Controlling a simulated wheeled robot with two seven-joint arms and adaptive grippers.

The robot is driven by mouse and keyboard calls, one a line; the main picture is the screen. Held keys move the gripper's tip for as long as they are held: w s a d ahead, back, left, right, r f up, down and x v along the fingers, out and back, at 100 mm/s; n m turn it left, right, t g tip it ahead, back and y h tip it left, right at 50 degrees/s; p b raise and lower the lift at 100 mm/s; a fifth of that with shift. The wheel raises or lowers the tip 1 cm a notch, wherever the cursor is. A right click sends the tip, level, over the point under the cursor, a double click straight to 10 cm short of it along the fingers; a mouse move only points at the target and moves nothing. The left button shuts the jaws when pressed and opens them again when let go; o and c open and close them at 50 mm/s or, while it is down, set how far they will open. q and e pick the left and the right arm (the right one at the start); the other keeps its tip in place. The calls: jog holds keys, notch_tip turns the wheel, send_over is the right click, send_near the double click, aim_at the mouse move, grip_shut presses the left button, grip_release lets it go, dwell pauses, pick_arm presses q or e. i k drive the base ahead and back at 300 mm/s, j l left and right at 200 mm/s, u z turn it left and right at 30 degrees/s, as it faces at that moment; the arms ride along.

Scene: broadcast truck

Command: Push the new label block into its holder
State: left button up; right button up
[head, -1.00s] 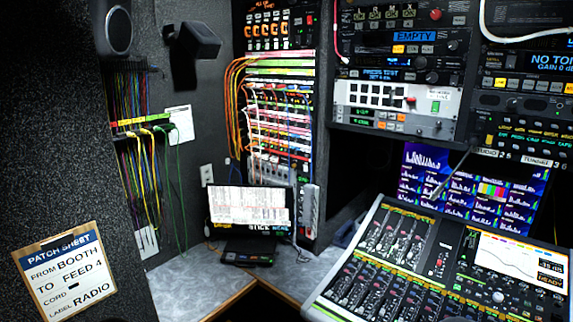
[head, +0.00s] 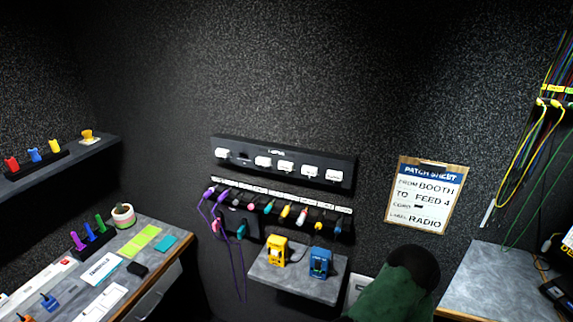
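A dark rail (head: 347,160) with several white blocks in a row is on the far wall, left of the patch sheet; it may be the label holder. A white block (head: 222,153) is at its left end, and a dark slot (head: 243,159) without a white block is just right of it. I cannot tell which block is the new label block. The patch sheet (head: 428,195) reads from BOOTH, to FEED 4, label RADIO; its cord entry is too small to tell. Neither of my grippers is in view.
Below the rail hang several coloured plugs and purple cords (head: 238,265). A small shelf (head: 315,289) holds a yellow device (head: 277,251) and a blue device (head: 320,263). A cluttered desk (head: 185,226) is at left. A green object with a dark round top (head: 395,295) stands in front.

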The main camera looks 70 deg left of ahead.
aim_at(284, 166)
jog(key=u, duration=2.35)
